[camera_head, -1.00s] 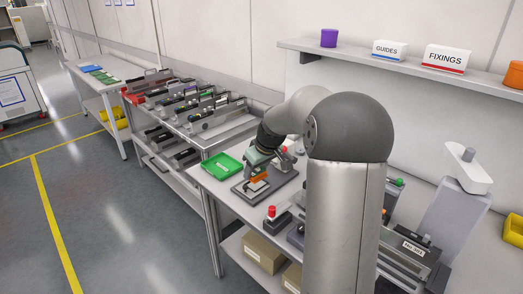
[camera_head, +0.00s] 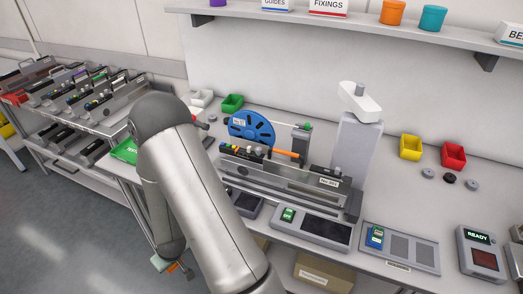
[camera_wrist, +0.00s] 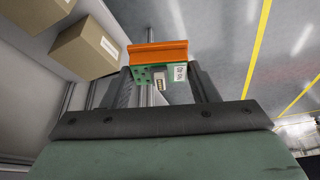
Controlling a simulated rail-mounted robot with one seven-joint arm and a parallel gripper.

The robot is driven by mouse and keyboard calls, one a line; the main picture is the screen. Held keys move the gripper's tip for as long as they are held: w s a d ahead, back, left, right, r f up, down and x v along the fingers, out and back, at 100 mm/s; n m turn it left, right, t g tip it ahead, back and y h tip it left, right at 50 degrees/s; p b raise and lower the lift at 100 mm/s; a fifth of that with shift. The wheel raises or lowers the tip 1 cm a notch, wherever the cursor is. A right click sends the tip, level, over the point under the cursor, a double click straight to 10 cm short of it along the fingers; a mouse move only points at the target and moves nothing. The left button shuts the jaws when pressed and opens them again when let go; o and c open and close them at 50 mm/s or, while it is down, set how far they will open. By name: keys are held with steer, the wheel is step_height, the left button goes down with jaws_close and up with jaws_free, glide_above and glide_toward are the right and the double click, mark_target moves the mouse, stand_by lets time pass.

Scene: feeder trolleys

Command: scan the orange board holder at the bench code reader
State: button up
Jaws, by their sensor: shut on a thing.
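My gripper (camera_wrist: 160,76) is shut on the orange board holder (camera_wrist: 160,52), seen in the wrist view. A green board with white labels shows on the holder between the two dark fingers. In the head view my gripper (camera_head: 170,267) hangs low beside the bench front, over the floor, partly hidden by my arm; a small bit of orange shows there. A grey unit with a READY display and a dark red window, which looks like the bench code reader (camera_head: 484,252), stands at the right front of the bench, well away from my gripper.
A grey unit with a dark pad (camera_head: 326,231) and a flat tray (camera_head: 400,247) lie along the bench front. Behind stand a blue reel (camera_head: 250,131), a long fixture and a tall grey post device (camera_head: 355,140). Cardboard boxes (camera_wrist: 88,46) sit on the lower shelf, near my gripper.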

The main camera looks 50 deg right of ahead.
mark_target(171, 270)
steer(key=f, duration=0.1)
steer(key=s+a+f, duration=0.1)
steer(key=f, duration=0.1)
steer(key=shift+s+a+f, duration=0.25)
steer(key=shift+a+f, duration=0.05)
steer(key=shift+a, duration=0.05)
